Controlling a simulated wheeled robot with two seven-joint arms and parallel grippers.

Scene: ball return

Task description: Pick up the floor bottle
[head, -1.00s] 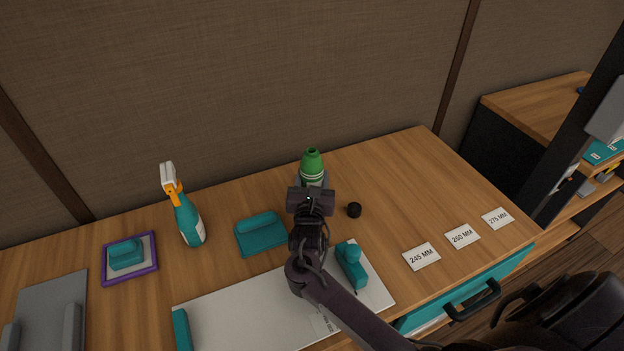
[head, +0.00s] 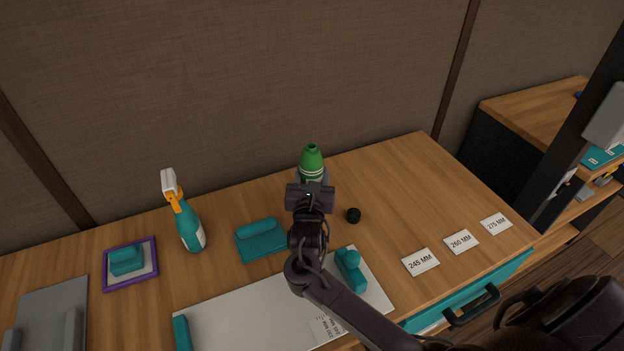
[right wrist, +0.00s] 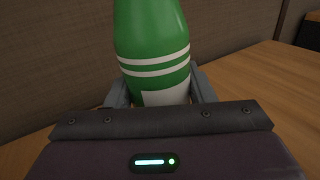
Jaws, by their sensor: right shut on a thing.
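A green bottle (head: 312,161) with white stripes stands upright on the wooden table, its lower part hidden behind my right gripper (head: 313,181) in the head view. In the right wrist view the green bottle (right wrist: 152,45) sits between the two grey fingers of my right gripper (right wrist: 160,92), which are shut on it. My left gripper is not in view.
A teal spray bottle (head: 189,225), a teal brush-like block (head: 261,239) and a purple-framed tray (head: 131,264) are to the left. A white board (head: 250,312) lies in front. Cards including 245 MM (head: 421,262) lie at right. The table's back right is clear.

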